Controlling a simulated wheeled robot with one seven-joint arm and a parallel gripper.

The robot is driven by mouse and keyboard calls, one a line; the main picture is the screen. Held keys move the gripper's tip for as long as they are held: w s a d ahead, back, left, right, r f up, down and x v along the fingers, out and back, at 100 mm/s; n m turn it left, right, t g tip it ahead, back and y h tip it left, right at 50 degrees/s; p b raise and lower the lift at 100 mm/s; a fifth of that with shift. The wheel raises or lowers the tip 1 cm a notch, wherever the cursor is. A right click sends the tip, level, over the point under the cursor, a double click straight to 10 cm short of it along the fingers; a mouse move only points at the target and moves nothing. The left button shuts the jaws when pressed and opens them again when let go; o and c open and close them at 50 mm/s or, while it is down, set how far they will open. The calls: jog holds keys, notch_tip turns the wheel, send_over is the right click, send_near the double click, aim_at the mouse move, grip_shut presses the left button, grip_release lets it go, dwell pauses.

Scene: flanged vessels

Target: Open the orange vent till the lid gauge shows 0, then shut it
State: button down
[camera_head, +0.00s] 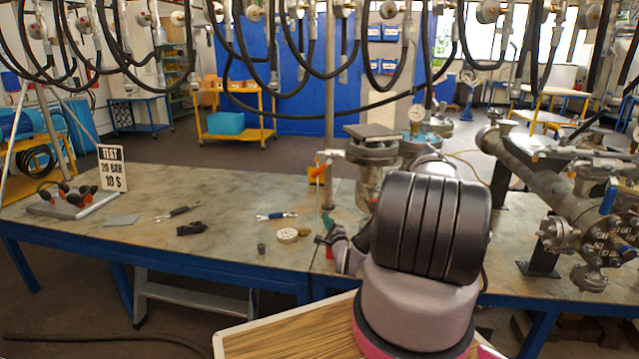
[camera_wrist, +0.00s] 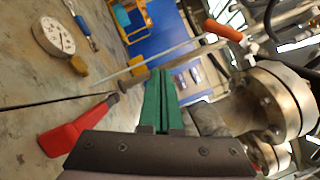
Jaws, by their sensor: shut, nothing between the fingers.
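The orange vent handle (camera_head: 319,169) sits on a small valve at the left side of a flanged vessel (camera_head: 371,150). In the wrist view the orange handle (camera_wrist: 223,30) is above and right of my fingertips, apart from them. A round gauge (camera_head: 417,113) stands up behind the vessel's lid; its reading is too small to tell. My gripper (camera_head: 329,222) is low in front of the vessel, near the bench top. In the wrist view its green fingers (camera_wrist: 163,88) are shut together and empty. My arm hides the vessel's lower right part.
A red lever (camera_wrist: 75,127) is close to my fingers' left. A loose dial gauge (camera_head: 288,235) and a pen-like tool (camera_head: 276,215) lie on the bench. A sign (camera_head: 112,168) reads TEST 20 BAR 10 S. A large pipe assembly (camera_head: 560,185) is at right. Black hoses hang overhead.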

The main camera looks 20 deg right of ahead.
aim_at(324, 167)
jog(key=s+d+r+m+t+h, duration=0.2)
jog(key=d+r+m+t, duration=0.1)
jog(key=r, duration=0.2)
jog(key=a+r+x, duration=0.2)
jog(key=x, duration=1)
